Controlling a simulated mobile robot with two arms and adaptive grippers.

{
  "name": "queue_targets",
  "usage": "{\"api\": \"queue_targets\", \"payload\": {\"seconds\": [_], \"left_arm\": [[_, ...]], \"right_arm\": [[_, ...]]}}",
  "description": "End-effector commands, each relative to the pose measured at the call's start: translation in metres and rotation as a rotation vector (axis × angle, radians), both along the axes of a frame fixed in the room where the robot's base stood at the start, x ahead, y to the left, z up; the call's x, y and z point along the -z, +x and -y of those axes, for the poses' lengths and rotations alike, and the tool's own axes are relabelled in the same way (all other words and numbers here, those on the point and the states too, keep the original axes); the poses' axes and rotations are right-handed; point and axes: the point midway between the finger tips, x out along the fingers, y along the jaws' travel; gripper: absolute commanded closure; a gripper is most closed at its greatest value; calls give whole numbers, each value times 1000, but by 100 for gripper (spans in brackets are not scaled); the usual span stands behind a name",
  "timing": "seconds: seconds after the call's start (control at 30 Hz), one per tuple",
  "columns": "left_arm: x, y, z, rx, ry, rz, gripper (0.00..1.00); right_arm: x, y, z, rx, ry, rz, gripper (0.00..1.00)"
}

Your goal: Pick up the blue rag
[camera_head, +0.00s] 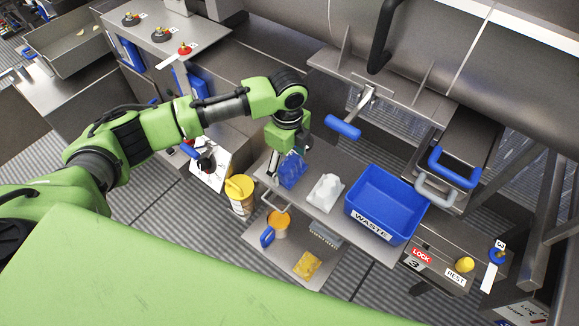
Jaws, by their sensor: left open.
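The blue rag (293,172) lies crumpled at the left end of a grey metal shelf. My left gripper (281,167) reaches down over the shelf's left end, at the rag. It is open. One finger shows at the rag's left side; the other finger is not clearly visible. The wrist covers the rag's upper edge, so I cannot tell whether the fingers touch it. My right gripper is not in view.
A white crumpled object (326,193) stands right of the rag, then a blue bin marked WASTE (384,204). A blue-ended handle (343,127) juts out above the shelf. A lower shelf (286,256) holds a yellow cloth (307,266).

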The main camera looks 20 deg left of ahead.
Motion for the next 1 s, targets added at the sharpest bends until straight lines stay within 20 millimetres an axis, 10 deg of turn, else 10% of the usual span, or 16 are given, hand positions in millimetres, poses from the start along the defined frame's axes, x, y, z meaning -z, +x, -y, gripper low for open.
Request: {"api": "queue_targets", "payload": {"seconds": [0.13,0.3,0.77,1.0], "left_arm": [[0,0,0,0,0,0,28],[0,0,0,0,0,0,66],[-7,1,0,0,-1,2,66],[-41,-7,6,4,-3,3,66]], "right_arm": [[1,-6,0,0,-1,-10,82],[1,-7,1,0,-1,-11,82],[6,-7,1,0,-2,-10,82],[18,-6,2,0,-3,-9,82]]}}
